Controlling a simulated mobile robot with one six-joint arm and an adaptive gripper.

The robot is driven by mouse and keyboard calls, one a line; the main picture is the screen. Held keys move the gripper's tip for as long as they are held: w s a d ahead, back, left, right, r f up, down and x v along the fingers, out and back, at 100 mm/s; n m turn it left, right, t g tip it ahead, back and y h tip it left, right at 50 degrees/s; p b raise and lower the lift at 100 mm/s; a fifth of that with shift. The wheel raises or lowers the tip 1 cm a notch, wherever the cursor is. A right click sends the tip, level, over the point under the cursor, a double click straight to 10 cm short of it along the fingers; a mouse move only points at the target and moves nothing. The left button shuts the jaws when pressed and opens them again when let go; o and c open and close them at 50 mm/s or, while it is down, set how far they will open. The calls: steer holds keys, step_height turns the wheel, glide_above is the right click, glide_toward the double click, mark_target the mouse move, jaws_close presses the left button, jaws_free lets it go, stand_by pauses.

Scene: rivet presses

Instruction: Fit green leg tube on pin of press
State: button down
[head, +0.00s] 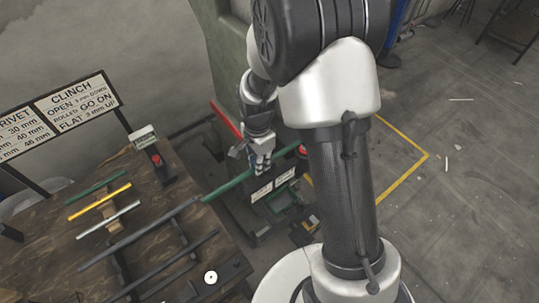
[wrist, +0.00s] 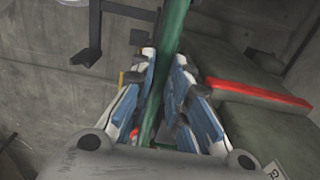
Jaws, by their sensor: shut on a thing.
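My gripper (head: 262,165) is shut on a green leg tube (head: 227,188) in front of the press (head: 228,60). The tube lies slantwise across the head view, its left end over the table's right edge and its right end close to a small red part. In the wrist view the green tube (wrist: 177,28) runs lengthwise between the two blue-padded fingers (wrist: 166,62). The press's pin cannot be made out in either view, so I cannot tell how the tube end stands to it.
The wooden table (head: 150,270) at left carries a rack with green (head: 97,187), yellow (head: 99,202) and silver (head: 108,219) tubes, dark bars and a box with a red button (head: 155,158). A red bar (head: 226,118) sits on the press. Floor at right is mostly clear.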

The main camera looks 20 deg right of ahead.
stand_by(0.3)
steer(key=c, duration=1.5)
jaws_free()
steer(key=shift+o, duration=0.2)
steer(key=shift+r, duration=0.1)
step_height(320, 180, up, 12)
steer(key=s+r+n+t, duration=0.1)
steer(key=s+r+n, duration=0.2)
steer(key=s, duration=0.4)
steer(key=s+r+n+t+b, duration=0.1)
steer(key=s+r+n+t, duration=0.1)
steer(key=s+r+n, duration=0.2)
steer(key=s+d+r+n+t, duration=0.1)
steer(key=s+r+n, duration=0.3)
steer(key=s+n, duration=0.3)
steer(key=s, duration=0.3)
steer(key=shift+t+b, duration=0.3)
steer(key=shift+b, duration=0.1)
